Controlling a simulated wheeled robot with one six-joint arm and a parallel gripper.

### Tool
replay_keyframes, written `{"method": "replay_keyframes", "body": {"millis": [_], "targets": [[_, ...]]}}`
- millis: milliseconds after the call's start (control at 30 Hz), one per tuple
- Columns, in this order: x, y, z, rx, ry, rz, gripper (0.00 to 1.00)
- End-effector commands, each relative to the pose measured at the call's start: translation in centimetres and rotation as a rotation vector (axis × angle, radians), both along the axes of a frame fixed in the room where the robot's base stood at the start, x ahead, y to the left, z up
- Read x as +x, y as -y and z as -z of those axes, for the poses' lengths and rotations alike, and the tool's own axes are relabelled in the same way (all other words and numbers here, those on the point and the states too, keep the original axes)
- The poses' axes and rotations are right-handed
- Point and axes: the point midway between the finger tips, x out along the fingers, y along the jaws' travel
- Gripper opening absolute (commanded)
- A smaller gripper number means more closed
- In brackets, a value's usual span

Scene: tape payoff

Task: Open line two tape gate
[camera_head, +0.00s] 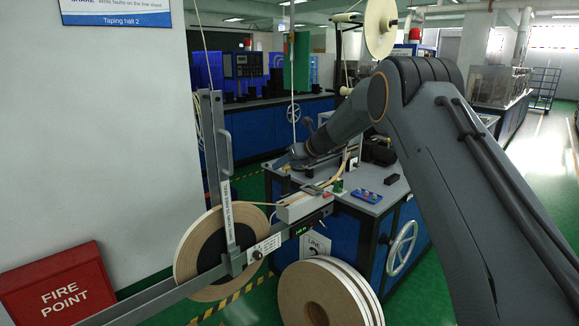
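A grey metal gate frame stands at the left centre. Its upright post (215,150) has a handle and small lettering too fine to read surely. A long grey bar (150,298) runs from the post's foot to the lower left, across a large tape reel (190,245). A light grey box (300,207) with tape running through it sits right of the post. A partly hidden plate reading "LINE" (318,244) is below. My gripper (287,161) is at the end of my arm, behind and right of the post, apart from its handle in the picture. Its fingers are too small to read.
A blue bench (385,200) with a handwheel is at right centre. Tape rolls (325,298) stand in front of it. A red fire point box (58,288) is at lower left by a white column (110,150). Green floor (425,285) is clear at right.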

Motion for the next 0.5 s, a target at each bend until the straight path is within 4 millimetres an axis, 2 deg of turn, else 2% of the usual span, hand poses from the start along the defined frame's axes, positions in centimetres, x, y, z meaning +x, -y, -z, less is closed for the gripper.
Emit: {"method": "replay_keyframes", "body": {"millis": [333,500], "targets": [[0.2,1.0,0.2,-0.002,-0.003,0.01,0.51],[-0.4,1.6,-0.5,-0.002,-0.002,0.011,0.51]]}}
